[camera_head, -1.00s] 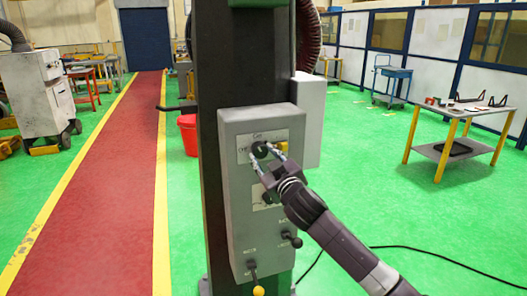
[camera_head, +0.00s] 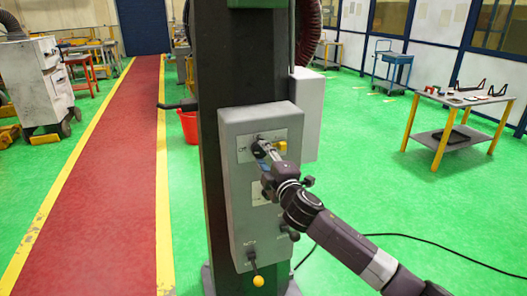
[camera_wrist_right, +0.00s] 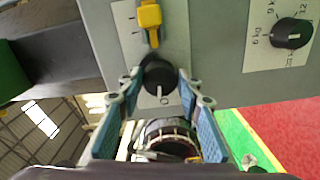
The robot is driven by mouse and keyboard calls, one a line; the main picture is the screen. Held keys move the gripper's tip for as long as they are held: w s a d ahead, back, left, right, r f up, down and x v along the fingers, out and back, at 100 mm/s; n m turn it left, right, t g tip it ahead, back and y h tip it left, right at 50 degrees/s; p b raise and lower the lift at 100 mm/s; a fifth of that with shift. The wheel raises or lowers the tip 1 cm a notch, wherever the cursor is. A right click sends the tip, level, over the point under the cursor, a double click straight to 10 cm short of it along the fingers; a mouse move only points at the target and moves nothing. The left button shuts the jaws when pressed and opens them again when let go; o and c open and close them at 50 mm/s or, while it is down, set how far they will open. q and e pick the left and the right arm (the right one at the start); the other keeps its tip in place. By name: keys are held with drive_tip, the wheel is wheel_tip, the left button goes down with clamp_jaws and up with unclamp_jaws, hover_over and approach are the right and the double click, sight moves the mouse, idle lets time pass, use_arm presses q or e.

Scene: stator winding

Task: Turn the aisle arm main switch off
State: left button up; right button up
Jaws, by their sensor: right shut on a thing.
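The grey control box (camera_head: 240,190) is mounted on the dark column. A black rotary knob (camera_head: 257,145), which looks like the main switch, sits near its top on a white label plate. My right gripper (camera_head: 267,150) is at this knob and shut on it. In the right wrist view the black knob (camera_wrist_right: 160,76) lies between the two fingertips of my right gripper (camera_wrist_right: 160,84), with a 0 mark at its side. The fingers partly hide the knob in the head view. My left gripper does not show.
A yellow switch (camera_head: 280,147) sits close beside the knob. Another black knob (camera_wrist_right: 293,33) with kg marks shows in the right wrist view. A small table (camera_head: 440,155) stands on open green floor at right.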

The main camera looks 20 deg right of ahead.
drive_tip(key=shift+n+p, duration=0.5)
drive_tip(key=shift+n, duration=0.7)
drive_tip(key=o, duration=1.2)
drive_tip(key=shift+c, duration=0.2)
drive_tip(key=s, duration=1.2)
drive_tip(key=shift+d, duration=0.2)
